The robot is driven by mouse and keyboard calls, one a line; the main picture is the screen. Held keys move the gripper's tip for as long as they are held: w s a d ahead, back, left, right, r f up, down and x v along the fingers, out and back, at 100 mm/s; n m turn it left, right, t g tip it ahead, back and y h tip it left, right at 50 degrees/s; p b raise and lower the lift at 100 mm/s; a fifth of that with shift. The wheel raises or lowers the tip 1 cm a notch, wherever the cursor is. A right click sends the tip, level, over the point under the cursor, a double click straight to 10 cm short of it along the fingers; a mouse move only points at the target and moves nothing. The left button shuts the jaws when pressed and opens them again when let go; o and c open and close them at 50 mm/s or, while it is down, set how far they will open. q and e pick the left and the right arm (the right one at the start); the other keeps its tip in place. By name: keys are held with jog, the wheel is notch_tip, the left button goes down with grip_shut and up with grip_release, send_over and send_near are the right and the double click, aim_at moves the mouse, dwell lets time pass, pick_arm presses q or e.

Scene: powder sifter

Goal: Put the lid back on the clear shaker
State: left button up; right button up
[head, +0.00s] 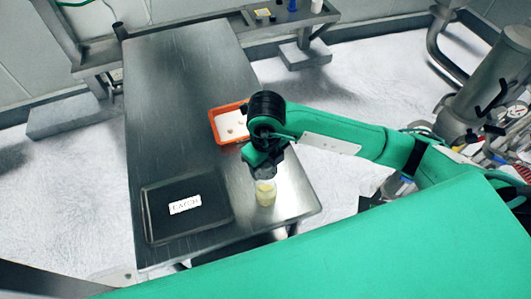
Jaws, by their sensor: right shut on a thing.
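The clear shaker (265,195) stands upright near the front right of the steel table, with pale yellow contents showing through its wall. My right gripper (263,168) points down directly above the shaker. It is shut on a small greyish piece, which looks like the lid (263,174), mostly hidden by the fingers. The lid is at the shaker's top; I cannot tell whether they touch or how well it is seated. My left gripper is not in view.
The steel table (170,90) is largely bare at the back. A black tray (150,222) with a white label lies front left. An orange-rimmed tray (212,126) with small brown pieces sits behind my right gripper. A side bench (285,30) stands at the back.

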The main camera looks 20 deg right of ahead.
jog(key=shift+f+b, duration=0.3)
jog(key=shift+f, duration=0.35)
jog(key=shift+f+b, duration=0.4)
jog(key=shift+f, duration=0.4)
jog(key=shift+f+b, duration=1.3)
jog(key=shift+f, duration=0.35)
jog(key=shift+r+b, duration=0.1)
jog(key=shift+b, duration=0.35)
jog(key=shift+f+b, duration=0.2)
jog(key=shift+b, duration=0.5)
dwell(0.4)
jog(key=o, duration=1.5)
jog(key=shift+c, duration=0.2)
